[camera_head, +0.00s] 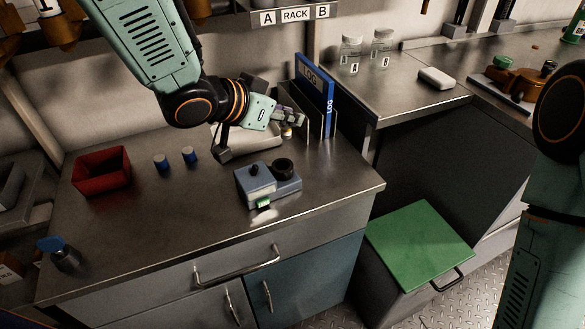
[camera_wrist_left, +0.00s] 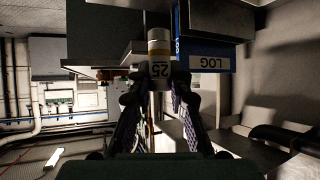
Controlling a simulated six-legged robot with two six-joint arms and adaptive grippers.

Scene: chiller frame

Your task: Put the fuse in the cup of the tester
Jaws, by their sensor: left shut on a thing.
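My left gripper (camera_head: 290,120) is over the back of the steel bench, beside the upright blue log book. It is shut on the fuse (camera_head: 287,132), which is mostly hidden by the fingers in the head view. In the left wrist view the fuse (camera_wrist_left: 159,62) is a pale cylinder with a yellow band and the number 25, between the two fingers. The tester (camera_head: 268,185) is a grey-blue box in front of the gripper, with a black round cup (camera_head: 283,168), a dark knob and a small green display. My right gripper is out of view.
The blue log book (camera_head: 315,92) stands in a holder just right of the gripper. Bench space around the tester's front is clear.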

